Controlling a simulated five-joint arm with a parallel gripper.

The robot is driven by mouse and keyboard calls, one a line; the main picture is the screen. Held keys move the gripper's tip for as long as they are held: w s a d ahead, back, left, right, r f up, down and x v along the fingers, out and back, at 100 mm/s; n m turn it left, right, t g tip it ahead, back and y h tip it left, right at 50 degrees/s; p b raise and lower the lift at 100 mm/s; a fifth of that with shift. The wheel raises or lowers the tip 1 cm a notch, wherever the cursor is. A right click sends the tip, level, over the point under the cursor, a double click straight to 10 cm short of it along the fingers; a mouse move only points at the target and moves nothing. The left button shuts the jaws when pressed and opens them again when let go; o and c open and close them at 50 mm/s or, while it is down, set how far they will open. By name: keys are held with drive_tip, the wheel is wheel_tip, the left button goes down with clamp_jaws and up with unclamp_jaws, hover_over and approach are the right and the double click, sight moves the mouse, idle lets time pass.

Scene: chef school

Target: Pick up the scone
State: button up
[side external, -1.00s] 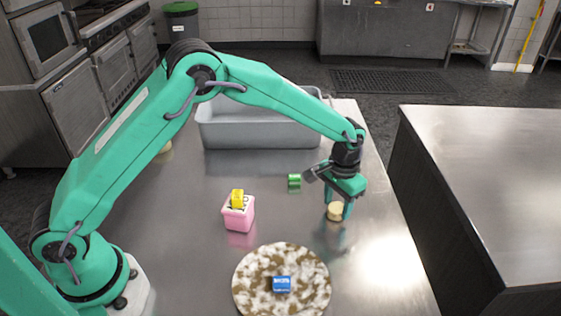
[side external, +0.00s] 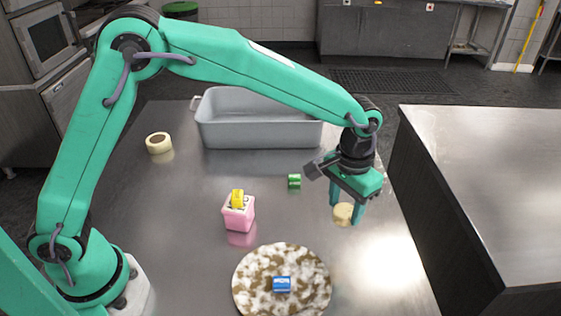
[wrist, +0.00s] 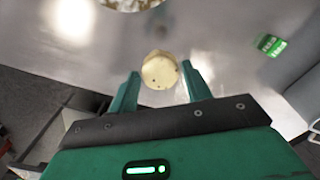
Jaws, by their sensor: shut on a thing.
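The scone (side external: 343,213) is a small round pale thing, held between the fingers of my gripper (side external: 346,212) on the right side of the steel table. The scone appears raised off the table top. Its sides are partly hidden by the fingers.
A grey tub (side external: 262,133) stands at the back. A tape roll (side external: 158,143), a green block (side external: 294,181) and a pink box (side external: 238,214) with a yellow thing (side external: 237,198) stand left of my gripper. A speckled round plate (side external: 250,265) with a blue block (side external: 282,284) lies in front.

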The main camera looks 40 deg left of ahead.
drive_tip(key=shift+s+d+r, duration=0.55)
drive_tip(key=shift+s, duration=0.15)
drive_tip(key=shift+a, duration=0.1)
